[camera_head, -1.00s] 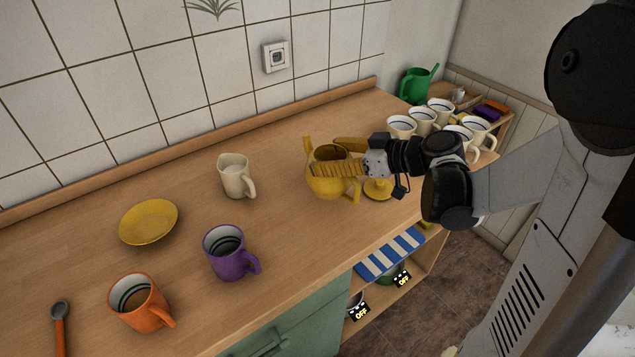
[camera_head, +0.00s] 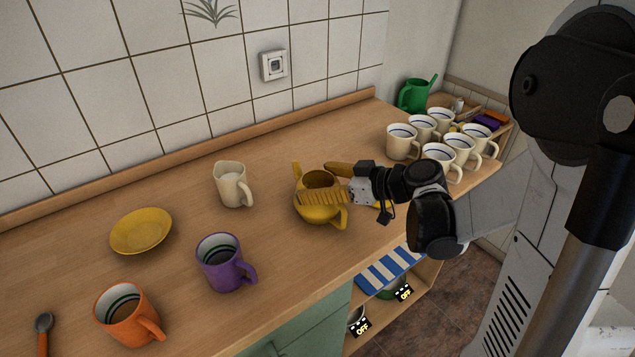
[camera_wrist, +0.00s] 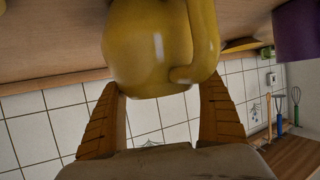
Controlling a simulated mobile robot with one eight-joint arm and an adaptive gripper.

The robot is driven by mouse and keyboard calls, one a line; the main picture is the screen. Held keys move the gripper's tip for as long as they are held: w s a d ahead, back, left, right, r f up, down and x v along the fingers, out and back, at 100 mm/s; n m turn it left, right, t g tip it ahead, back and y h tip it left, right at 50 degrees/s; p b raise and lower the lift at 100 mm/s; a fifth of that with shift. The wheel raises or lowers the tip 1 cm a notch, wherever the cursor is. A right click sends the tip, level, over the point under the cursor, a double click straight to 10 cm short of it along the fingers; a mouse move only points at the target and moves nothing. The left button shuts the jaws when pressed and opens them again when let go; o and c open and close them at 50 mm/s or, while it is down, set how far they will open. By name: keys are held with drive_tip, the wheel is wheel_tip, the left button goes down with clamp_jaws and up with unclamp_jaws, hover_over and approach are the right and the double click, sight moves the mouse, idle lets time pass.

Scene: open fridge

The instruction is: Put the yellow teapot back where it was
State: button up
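The yellow teapot (camera_head: 312,212) is over the middle of the wooden counter, without its lid, spout to the left and handle toward the front. My gripper (camera_head: 332,183) reaches in from the right with its ribbed fingers on either side of the teapot, closed around its body. In the wrist view the teapot (camera_wrist: 150,50) fills the space between and beyond the two fingers (camera_wrist: 160,95). Whether its base touches the counter I cannot tell.
A cream jug (camera_head: 232,187), purple mug (camera_head: 220,264), orange mug (camera_head: 128,316) and yellow plate (camera_head: 141,231) stand to the left. Several cream mugs (camera_head: 402,144) stand at the right end, near a green watering can (camera_head: 412,97). The counter behind the teapot is clear.

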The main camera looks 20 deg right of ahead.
drive_tip(key=shift+o, duration=0.3)
drive_tip(key=shift+r, duration=0.1)
drive_tip(key=shift+s+d+r, duration=0.1)
drive_tip(key=shift+d+r, duration=0.05)
drive_tip(key=p+v, duration=0.4)
drive_tip(key=v, duration=0.7)
drive_tip(key=s+a+m+g+h, duration=0.1)
drive_tip(key=s+a+m+h, duration=0.2)
drive_tip(key=s, duration=0.3)
drive_tip(key=s+a+r+m+g+h, duration=0.1)
drive_tip(key=s+a+m+g+h, duration=0.1)
drive_tip(key=s+m+h, duration=0.3)
drive_tip(key=shift+s+a+r+h, duration=0.2)
drive_tip(key=shift+s+a+h, duration=0.1)
drive_tip(key=shift+s+a, duration=0.45)
drive_tip(key=shift+w+a, duration=0.1)
drive_tip(key=shift+w, duration=0.05)
